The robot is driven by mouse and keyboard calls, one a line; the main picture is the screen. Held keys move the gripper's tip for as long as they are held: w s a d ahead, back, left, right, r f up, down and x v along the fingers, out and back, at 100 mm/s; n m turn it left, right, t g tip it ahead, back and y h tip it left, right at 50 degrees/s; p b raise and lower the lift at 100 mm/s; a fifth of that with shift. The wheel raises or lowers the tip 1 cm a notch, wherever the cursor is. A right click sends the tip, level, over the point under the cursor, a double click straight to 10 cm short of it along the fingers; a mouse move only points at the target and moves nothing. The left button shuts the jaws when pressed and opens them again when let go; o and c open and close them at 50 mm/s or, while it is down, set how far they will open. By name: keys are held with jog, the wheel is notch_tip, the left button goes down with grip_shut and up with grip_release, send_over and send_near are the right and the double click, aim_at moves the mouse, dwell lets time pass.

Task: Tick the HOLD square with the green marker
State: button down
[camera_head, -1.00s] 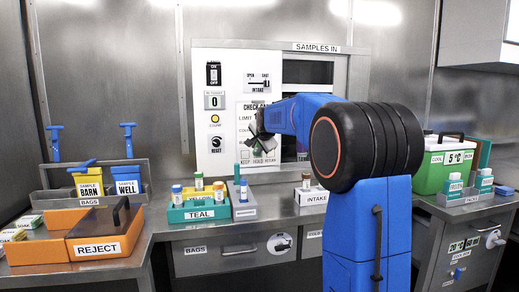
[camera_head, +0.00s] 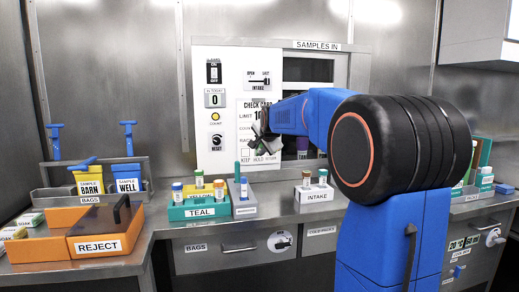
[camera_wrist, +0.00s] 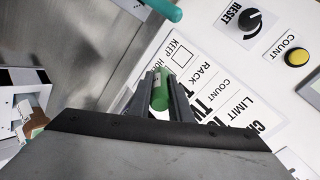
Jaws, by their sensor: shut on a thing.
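My gripper (camera_head: 264,139) is in front of the white check card (camera_head: 246,112) on the wall panel. In the wrist view my gripper (camera_wrist: 170,98) is shut on the green marker (camera_wrist: 160,92), which lies between the two fingers. The card (camera_wrist: 207,80) shows there too, turned, with an empty square near the word KEEP. In the head view the KEEP and HOLD row runs along the card's bottom edge, just under the gripper. The HOLD square is too small or hidden to make out. I cannot tell whether the marker's tip touches the card.
A RESET knob (camera_wrist: 254,20) and yellow COUNT button (camera_wrist: 297,57) are beside the card. An orange REJECT bin (camera_head: 104,232) is at left.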

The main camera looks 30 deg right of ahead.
jog(key=shift+s, duration=0.2)
jog(key=shift+s+a, duration=0.25)
jog(key=shift+s, duration=0.45)
jog(key=shift+s+a, duration=0.2)
jog(key=shift+s, duration=0.5)
